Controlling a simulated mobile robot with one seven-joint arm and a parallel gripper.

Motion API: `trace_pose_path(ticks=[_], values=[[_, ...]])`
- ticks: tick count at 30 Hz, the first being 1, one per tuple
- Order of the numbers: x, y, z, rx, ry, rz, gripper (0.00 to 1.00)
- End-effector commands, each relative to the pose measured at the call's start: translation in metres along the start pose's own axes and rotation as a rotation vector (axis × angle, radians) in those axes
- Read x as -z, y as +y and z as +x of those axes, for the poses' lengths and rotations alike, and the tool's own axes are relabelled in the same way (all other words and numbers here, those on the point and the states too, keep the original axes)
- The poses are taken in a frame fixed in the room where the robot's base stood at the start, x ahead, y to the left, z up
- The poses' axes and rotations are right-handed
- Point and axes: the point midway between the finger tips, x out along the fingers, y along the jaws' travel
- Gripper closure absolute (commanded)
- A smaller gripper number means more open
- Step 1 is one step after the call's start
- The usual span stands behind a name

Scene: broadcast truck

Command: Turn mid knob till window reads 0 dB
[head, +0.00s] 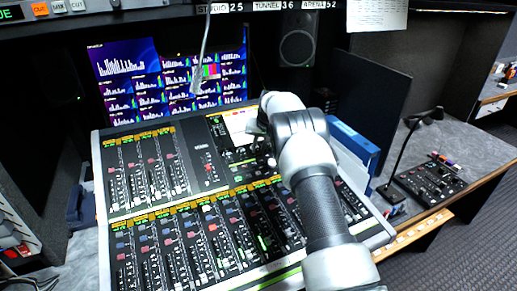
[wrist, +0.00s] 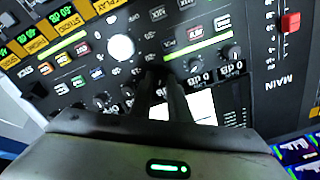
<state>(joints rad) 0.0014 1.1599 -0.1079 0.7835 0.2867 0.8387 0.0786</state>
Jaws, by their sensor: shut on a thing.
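In the wrist view the two dark fingers of my gripper (wrist: 168,82) reach down to the console panel, close together on a small knob. The fingers hide most of this knob, so its pointer does not show. Small display windows (wrist: 205,77) beside the fingers appear to read 0 dB, seen turned over. I cannot tell which window belongs to the held knob. In the head view my arm comes from the lower right over the mixing console (head: 105,217), and its wrist hides the fingertips.
A large pale round knob (wrist: 120,47) and several small knobs crowd the fingers. A red fader cap (wrist: 290,22) stands by the MAIN label. Behind the console are a meter screen (head: 125,60) and a dark speaker (head: 297,48). A gooseneck microphone (head: 411,140) stands at right.

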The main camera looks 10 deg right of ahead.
Motion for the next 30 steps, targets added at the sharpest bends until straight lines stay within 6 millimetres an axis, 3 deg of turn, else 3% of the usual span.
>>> trace_pose_path(ticks=[11, 12, 15, 24, 30], values=[[0.0, 0.0, 0.0, 0.0, -0.001, 0.004, 1.0], [0.0, 0.0, 0.0, 0.0, -0.001, 0.004, 0.77], [0.0, 0.0, 0.0, 0.0, -0.001, 0.003, 0.66], [0.0, 0.0, -0.003, 0.0, 0.0, 0.003, 0.66], [0.001, 0.0, -0.029, 0.001, 0.003, 0.004, 0.66]])
